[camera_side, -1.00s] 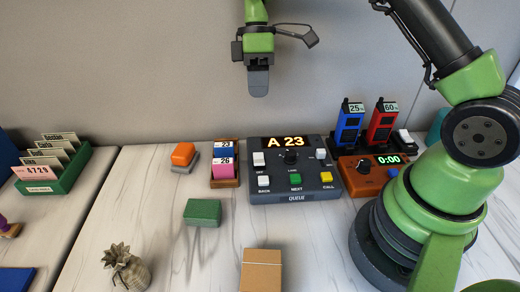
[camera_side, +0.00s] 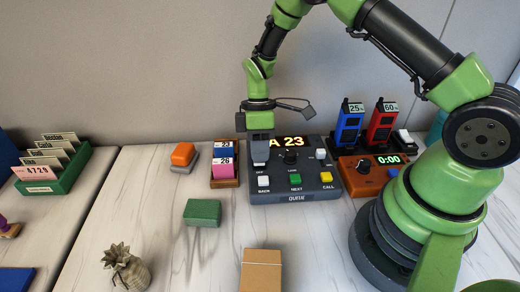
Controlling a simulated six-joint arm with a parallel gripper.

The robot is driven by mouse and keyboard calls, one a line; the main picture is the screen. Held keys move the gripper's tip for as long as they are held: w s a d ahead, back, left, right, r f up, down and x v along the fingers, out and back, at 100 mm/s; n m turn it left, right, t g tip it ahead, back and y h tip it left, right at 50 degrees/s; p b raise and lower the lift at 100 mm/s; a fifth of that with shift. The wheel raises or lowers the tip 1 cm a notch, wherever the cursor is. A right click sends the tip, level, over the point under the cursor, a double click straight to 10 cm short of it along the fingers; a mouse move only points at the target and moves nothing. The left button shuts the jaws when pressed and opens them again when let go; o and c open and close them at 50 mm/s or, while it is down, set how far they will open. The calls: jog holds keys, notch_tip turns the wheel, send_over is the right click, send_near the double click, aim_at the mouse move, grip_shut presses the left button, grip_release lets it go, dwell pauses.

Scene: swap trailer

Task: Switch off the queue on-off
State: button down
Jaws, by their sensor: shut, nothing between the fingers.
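My gripper (camera_side: 261,158) is shut and empty, pointing down over that switch. I cannot tell whether it touches the switch or which way the switch is tipped.
A tag holder (camera_side: 224,184) stands just left of the queue box. An orange timer box (camera_side: 366,178) and two radios, blue (camera_side: 349,128) and red (camera_side: 382,125), stand to its right. A green block (camera_side: 202,212) and a cardboard box (camera_side: 261,270) lie in front.

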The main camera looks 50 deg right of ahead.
jog(key=shift+s+a+f, duration=0.1)
jog(key=shift+f, duration=0.1)
dwell(0.3)
jog(key=shift+w+d, duration=0.6)
jog(key=shift+d, duration=0.05)
